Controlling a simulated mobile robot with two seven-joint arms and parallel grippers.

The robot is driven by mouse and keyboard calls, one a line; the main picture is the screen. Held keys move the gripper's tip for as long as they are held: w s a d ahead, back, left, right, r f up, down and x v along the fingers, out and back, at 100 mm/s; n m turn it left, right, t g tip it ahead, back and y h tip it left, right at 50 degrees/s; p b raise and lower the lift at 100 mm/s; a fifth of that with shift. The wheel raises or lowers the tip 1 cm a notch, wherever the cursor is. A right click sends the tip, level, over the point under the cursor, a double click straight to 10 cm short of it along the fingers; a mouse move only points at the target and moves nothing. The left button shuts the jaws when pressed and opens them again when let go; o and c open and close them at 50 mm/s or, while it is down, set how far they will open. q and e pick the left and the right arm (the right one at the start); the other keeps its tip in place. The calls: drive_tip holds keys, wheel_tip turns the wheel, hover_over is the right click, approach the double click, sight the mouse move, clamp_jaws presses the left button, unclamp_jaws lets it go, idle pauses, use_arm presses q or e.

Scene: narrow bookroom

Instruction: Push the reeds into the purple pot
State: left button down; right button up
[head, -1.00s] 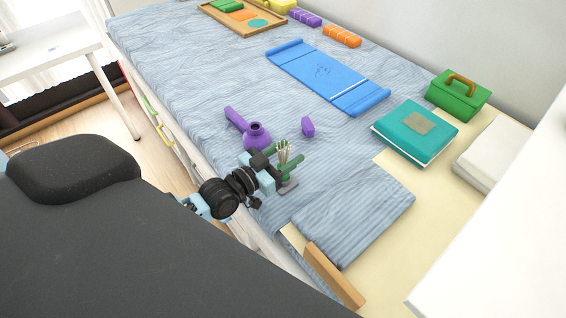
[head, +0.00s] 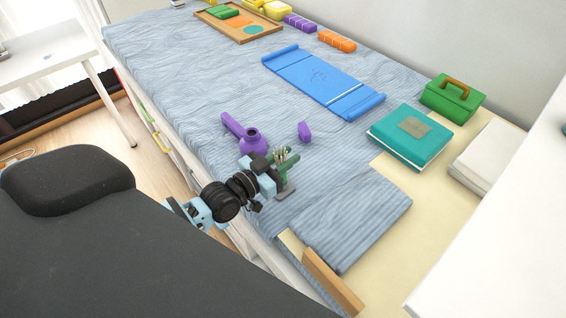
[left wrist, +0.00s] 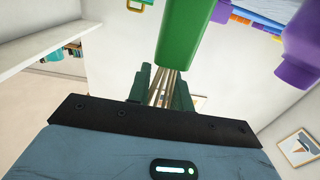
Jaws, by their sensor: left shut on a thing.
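In the left wrist view the reeds (left wrist: 166,88) pass between my dark fingers and meet a green body (left wrist: 183,40). My left gripper (head: 277,160) is shut on the reeds, close to the right front of the pot. The pot also shows at the upper right of the left wrist view (left wrist: 297,55). The reeds' lower ends are hidden. My right gripper is out of view.
A purple piece (head: 304,132) lies behind the reeds. A blue mat (head: 320,80), a teal book (head: 410,137) and a green box (head: 452,98) lie farther back. A folded cloth (head: 350,220) and a wooden strip (head: 333,282) are at front right. Cloth left of the pot is clear.

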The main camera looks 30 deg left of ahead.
sight(283, 151)
use_arm(q)
drive_tip(key=shift+r, duration=0.45)
drive_tip(key=r, duration=0.1)
drive_tip(key=s+r, duration=0.1)
drive_tip(key=shift+a+r, duration=0.15)
drive_tip(key=shift+r, duration=0.2)
drive_tip(key=r+v, duration=0.1)
drive_tip(key=v, duration=1.4)
drive_tip(key=shift+r, duration=0.25)
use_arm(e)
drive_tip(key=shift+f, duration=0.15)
use_arm(q)
drive_tip(key=shift+w+a, duration=0.1)
drive_tip(key=shift+a, duration=0.05)
